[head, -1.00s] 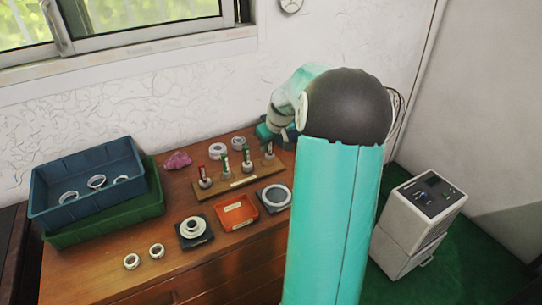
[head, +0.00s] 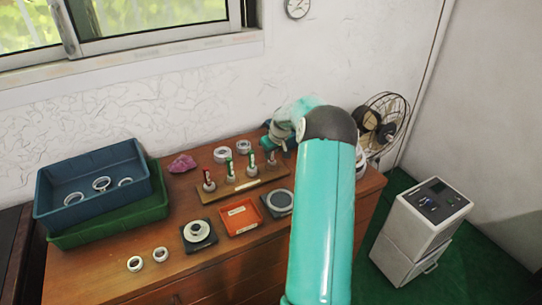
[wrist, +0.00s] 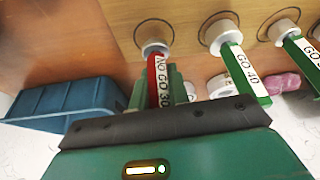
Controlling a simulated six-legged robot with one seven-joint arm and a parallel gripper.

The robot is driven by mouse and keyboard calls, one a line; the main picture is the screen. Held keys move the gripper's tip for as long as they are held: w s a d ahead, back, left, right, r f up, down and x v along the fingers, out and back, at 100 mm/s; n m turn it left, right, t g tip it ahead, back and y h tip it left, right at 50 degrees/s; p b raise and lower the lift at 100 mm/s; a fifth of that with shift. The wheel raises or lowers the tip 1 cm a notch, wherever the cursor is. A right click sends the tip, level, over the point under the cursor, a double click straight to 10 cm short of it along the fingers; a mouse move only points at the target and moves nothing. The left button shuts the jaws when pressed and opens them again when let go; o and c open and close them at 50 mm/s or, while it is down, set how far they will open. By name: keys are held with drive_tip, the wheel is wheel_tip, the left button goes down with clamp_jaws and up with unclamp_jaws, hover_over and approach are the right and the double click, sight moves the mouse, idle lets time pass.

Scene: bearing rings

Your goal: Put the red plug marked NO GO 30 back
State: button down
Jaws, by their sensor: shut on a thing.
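The red plug marked NO GO 30 (wrist: 159,82) is between my gripper's fingers (wrist: 157,88) in the wrist view, its label facing the camera. My gripper is shut on it. Its pale round end (wrist: 154,47) is by a drawn circle on the wooden stand (wrist: 180,14); I cannot tell whether it touches the wood. The green plug marked GO 40 (wrist: 243,70) stands beside it to the right. In the head view my gripper (head: 271,146) is at the right end of the stand (head: 240,188), partly hidden by my arm.
Another red plug (head: 208,177) stands at the stand's left end. An orange tray (head: 239,228), a black block with a ring (head: 212,239) and a dark plate with a ring (head: 267,207) lie in front. A blue bin (head: 95,205) is left; a fan (head: 385,120) is right.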

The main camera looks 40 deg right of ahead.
drive_tip(key=shift+f, duration=0.55)
drive_tip(key=shift+f, duration=0.1)
drive_tip(key=c, duration=1.3)
unclamp_jaws()
drive_tip(key=shift+f, duration=0.1)
drive_tip(key=shift+c, duration=0.2)
